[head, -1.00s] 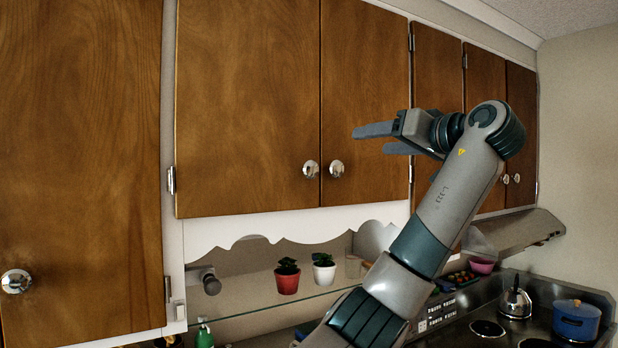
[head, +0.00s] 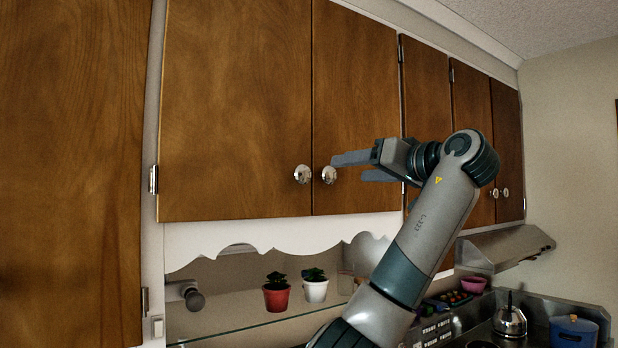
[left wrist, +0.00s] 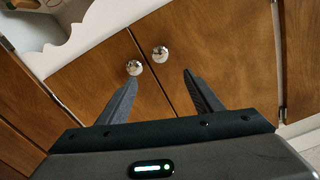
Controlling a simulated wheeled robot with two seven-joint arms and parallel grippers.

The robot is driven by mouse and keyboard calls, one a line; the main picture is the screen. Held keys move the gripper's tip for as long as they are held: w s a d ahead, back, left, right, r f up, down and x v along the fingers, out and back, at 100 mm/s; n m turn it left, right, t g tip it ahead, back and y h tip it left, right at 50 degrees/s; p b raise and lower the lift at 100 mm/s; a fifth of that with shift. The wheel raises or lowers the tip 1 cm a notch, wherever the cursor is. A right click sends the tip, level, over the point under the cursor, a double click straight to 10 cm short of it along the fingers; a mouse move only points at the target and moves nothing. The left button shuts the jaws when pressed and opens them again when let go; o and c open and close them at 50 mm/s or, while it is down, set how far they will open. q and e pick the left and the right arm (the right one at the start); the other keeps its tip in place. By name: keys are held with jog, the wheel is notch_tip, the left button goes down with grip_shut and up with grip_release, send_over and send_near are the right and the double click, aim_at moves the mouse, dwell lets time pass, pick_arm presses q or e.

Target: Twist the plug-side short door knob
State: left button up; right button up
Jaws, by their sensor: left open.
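Two round chrome knobs sit side by side at the lower meeting edges of two wooden upper cabinet doors. The right knob (head: 328,174) is on the narrower door (head: 360,110), on the side of the outlet panel. The left knob (head: 302,174) is on the wider door (head: 240,100). My left gripper (head: 348,168) is open and empty, its fingers pointing left, with the upper fingertip close to the right knob in the picture. The left wrist view looks upside down; the right knob (left wrist: 134,68) appears by one fingertip, and the left knob (left wrist: 160,54) beyond the finger gap. Contact is not clear.
Below hangs a scalloped white valance (head: 260,235), over a glass shelf with a red pot (head: 276,298) and a white pot (head: 315,291). A range hood (head: 505,247), kettle (head: 510,320) and blue pot (head: 573,332) are at right. An outlet panel (head: 436,331) is low.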

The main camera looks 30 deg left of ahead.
aim_at(306, 173)
pick_arm(q)
jog(key=p+x, duration=0.9)
jog(key=x, duration=0.7)
jog(key=shift+r, duration=0.2)
jog(key=shift+w+a+f, duration=0.15)
jog(key=shift+w+a, duration=0.15)
jog(key=shift+a, duration=0.35)
jog(key=c, duration=1.1)
